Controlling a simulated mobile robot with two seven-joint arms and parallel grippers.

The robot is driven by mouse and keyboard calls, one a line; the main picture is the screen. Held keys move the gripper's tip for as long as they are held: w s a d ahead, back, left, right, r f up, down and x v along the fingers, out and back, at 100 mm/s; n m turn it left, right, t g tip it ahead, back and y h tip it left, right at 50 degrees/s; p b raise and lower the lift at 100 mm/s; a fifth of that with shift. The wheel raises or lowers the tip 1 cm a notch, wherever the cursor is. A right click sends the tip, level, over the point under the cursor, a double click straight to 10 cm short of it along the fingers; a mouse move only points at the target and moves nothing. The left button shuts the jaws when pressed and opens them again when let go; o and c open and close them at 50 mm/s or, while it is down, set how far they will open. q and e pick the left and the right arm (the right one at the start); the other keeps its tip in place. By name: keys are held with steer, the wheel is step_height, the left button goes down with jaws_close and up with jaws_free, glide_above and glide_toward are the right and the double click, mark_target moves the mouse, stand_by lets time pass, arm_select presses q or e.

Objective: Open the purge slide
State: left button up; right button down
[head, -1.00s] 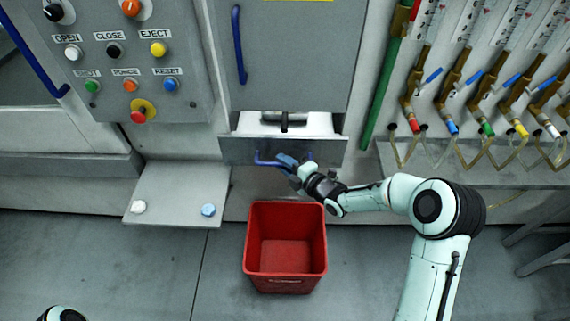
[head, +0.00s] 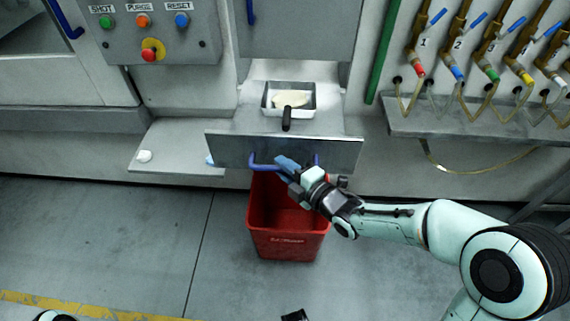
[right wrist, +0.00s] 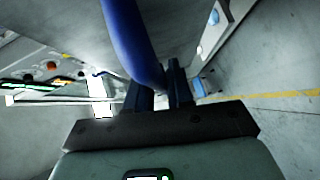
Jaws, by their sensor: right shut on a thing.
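The purge slide (head: 225,148) stands pulled out of the machine, its grey front plate toward me. A dark-handled metal pan (head: 287,118) with a pale lump (head: 291,98) in it sits on the slide behind the plate. A blue bar handle (head: 262,166) is fixed to the plate's front. My right gripper (head: 285,162) is shut on this handle. In the right wrist view the blue bar (right wrist: 128,42) runs down to my dark fingers (right wrist: 162,90), which hide part of it. My left gripper does not show clearly.
A red bin (head: 290,244) stands on the floor below the slide. A grey shelf (head: 175,147) with a white knob-like piece (head: 144,156) is at the left. Several valves and hoses line a ledge (head: 450,122) at the right. Open floor lies in front.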

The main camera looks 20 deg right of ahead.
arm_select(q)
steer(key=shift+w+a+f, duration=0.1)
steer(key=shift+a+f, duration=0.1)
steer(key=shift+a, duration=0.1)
arm_select(e)
steer(key=shift+s+a, duration=0.15)
steer(key=shift+s, duration=0.35)
steer(key=c, duration=1.1)
jaws_free()
